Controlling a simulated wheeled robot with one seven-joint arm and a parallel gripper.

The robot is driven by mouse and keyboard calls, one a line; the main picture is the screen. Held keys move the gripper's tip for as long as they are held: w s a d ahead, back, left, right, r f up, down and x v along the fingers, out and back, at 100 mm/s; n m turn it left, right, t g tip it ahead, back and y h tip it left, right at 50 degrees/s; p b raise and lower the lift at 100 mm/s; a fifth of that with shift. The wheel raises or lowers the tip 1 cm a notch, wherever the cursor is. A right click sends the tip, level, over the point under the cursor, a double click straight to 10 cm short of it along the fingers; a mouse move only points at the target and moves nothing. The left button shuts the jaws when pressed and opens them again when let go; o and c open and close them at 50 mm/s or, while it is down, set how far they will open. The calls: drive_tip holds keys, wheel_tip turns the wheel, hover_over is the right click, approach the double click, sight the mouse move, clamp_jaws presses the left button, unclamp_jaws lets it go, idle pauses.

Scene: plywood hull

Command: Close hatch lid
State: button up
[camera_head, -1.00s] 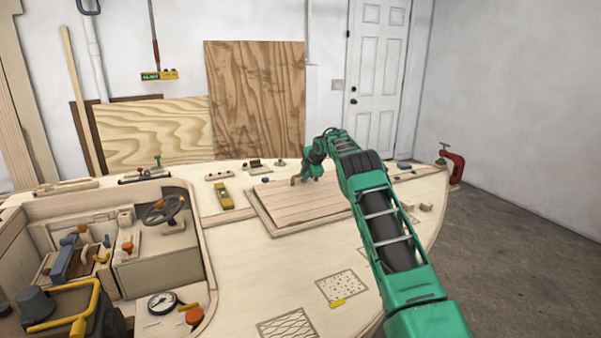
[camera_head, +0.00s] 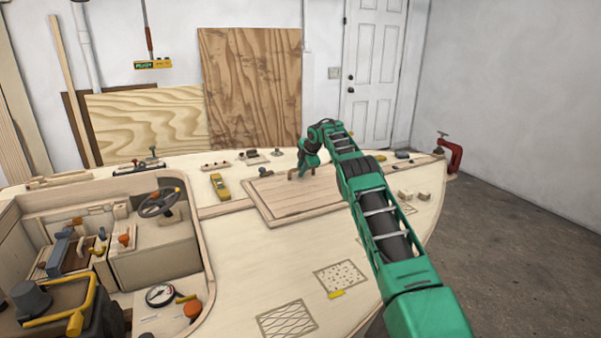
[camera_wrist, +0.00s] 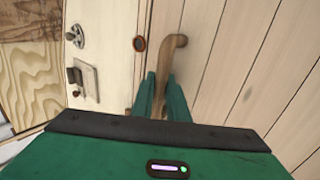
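The hatch lid (camera_head: 275,195) is a planked wooden panel on the pale deck. It looks nearly flat inside a low wooden frame; whether it sits fully down I cannot tell. My gripper (camera_head: 303,173) is over the lid's far part. In the wrist view, the lid's planks (camera_wrist: 235,60) fill the right side. A brown wooden handle (camera_wrist: 171,52) runs down from the planks to between the two green fingers of my gripper (camera_wrist: 161,90). The fingers lie close on both sides of it and look shut on it. Its lower end is hidden by the gripper.
An open cockpit with a steering wheel (camera_head: 160,203) lies left of the deck. A yellow tool (camera_head: 220,187) lies left of the lid, and small wooden blocks (camera_head: 405,195) lie right. A red clamp (camera_head: 450,152) grips the right deck edge. The deck in front is mostly clear.

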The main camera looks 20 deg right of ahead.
drive_tip(key=o, duration=0.4)
drive_tip(key=shift+w+d+r, duration=0.2)
drive_tip(key=shift+w+d, duration=0.15)
drive_tip(key=shift+d, duration=0.2)
drive_tip(key=shift+o, duration=0.2)
drive_tip(key=shift+s+a+f, duration=0.1)
drive_tip(key=shift+a+f, duration=0.15)
drive_tip(key=shift+s+a+f, duration=0.1)
drive_tip(key=shift+a+f, duration=0.1)
drive_tip(key=shift+a, duration=0.15)
drive_tip(key=shift+s+r, duration=0.2)
drive_tip(key=shift+r, duration=0.1)
drive_tip(key=d+v, duration=0.1)
drive_tip(key=v, duration=0.9)
drive_tip(key=shift+r, duration=0.4)
drive_tip(key=shift+w, duration=0.15)
